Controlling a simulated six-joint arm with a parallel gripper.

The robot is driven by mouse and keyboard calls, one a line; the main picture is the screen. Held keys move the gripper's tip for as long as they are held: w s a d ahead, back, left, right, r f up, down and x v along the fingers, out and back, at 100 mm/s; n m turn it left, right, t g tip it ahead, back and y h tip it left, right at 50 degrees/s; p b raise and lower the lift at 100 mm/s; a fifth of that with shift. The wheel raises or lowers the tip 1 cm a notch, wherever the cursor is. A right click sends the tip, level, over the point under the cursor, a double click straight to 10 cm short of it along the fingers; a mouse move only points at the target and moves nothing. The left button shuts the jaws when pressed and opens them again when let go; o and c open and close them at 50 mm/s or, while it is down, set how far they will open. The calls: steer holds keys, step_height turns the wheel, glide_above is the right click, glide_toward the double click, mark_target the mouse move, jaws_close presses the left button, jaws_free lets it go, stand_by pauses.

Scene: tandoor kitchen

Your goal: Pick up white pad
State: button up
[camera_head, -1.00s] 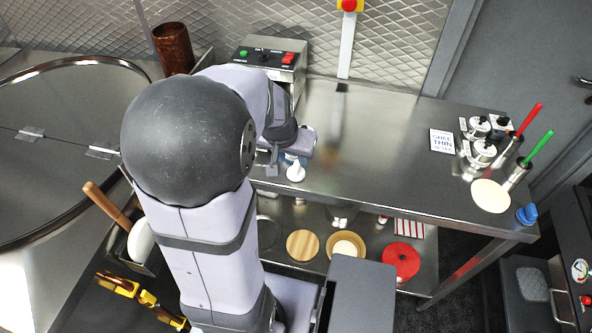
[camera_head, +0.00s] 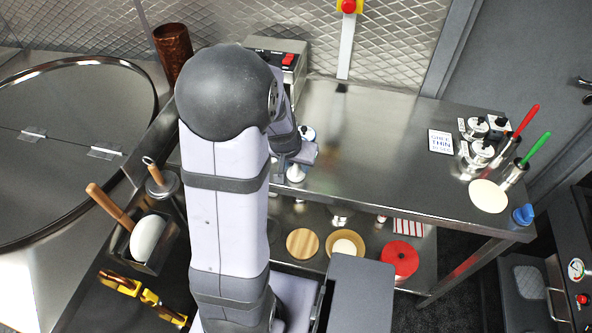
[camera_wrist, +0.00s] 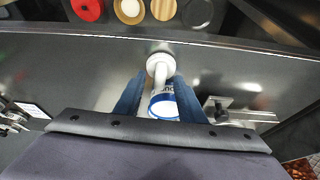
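A white domed pad (camera_head: 148,237) with a wooden handle sits in a dark holder at the left of the head view. It is outside the wrist view. My gripper (camera_head: 298,163) is over the back counter, well to the right of that pad. In the wrist view my gripper (camera_wrist: 160,82) has its blue fingers apart. A small white round-based thing (camera_head: 295,174) stands on the counter under my gripper; it shows between and beyond the fingertips in the wrist view (camera_wrist: 160,62). A white and blue container (camera_wrist: 163,106) also shows between the fingers. I see nothing clamped.
A cream round disc (camera_head: 489,196) lies at the counter's right end by metal pots (camera_head: 481,152). A wooden-handled tool (camera_head: 160,180) stands near the round lid (camera_head: 70,115). A control box (camera_head: 280,60) stands at the back. The counter's middle is clear.

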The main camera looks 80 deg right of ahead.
mark_target(295, 167)
jaws_close()
stand_by(0.3)
step_height(295, 167, up, 10)
steer(key=shift+b, duration=0.45)
